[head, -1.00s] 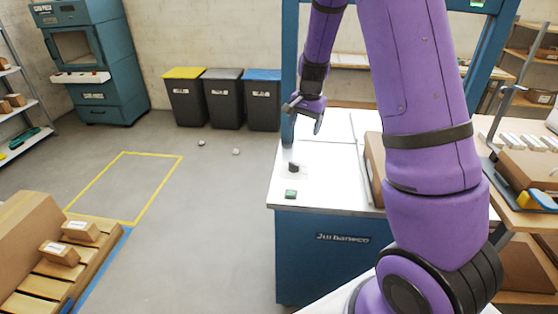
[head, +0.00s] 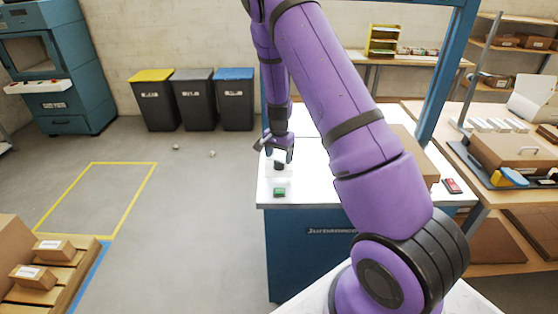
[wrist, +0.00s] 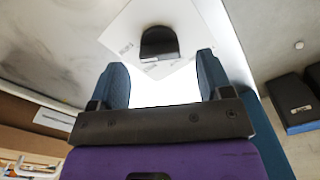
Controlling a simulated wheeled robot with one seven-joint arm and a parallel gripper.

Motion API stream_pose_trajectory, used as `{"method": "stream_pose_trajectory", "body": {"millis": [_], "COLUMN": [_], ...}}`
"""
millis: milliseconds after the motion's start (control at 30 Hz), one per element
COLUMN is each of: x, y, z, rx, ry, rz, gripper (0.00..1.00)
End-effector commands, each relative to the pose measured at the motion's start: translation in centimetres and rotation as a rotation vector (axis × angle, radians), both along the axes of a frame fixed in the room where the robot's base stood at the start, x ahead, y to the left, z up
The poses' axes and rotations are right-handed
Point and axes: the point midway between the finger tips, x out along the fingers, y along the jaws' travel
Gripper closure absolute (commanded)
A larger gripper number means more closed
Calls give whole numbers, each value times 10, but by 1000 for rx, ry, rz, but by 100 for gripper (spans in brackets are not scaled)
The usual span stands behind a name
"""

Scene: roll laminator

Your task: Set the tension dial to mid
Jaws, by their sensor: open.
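The tension dial appears to be the small black knob (head: 279,166) on the white top of the blue machine (head: 310,240). In the wrist view the black knob (wrist: 160,42) sits on a pale plate with small markings too blurred to read. My gripper (head: 280,153) is above and close to the knob, pointing down. In the wrist view my gripper (wrist: 161,72) has its two blue fingers wide apart, with the knob beyond the gap between the tips. I see no contact. Which setting the dial points to cannot be read.
A green button (head: 279,192) sits on the machine top just in front of the knob. A blue upright frame (head: 440,90) rises over the machine, and a cardboard box (head: 415,150) stands at its right. Open floor lies to the left.

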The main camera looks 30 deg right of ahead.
Motion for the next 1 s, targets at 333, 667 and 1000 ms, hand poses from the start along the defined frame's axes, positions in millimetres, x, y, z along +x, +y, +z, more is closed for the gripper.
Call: {"method": "stream_pose_trajectory", "body": {"millis": [333, 667, 1000], "x": [0, 0, 0], "y": [0, 0, 0], "z": [-23, -23, -23], "rx": [1, 0, 0], "ry": [0, -1, -1], "rz": [0, 0, 11], "gripper": [28, 53, 77]}}
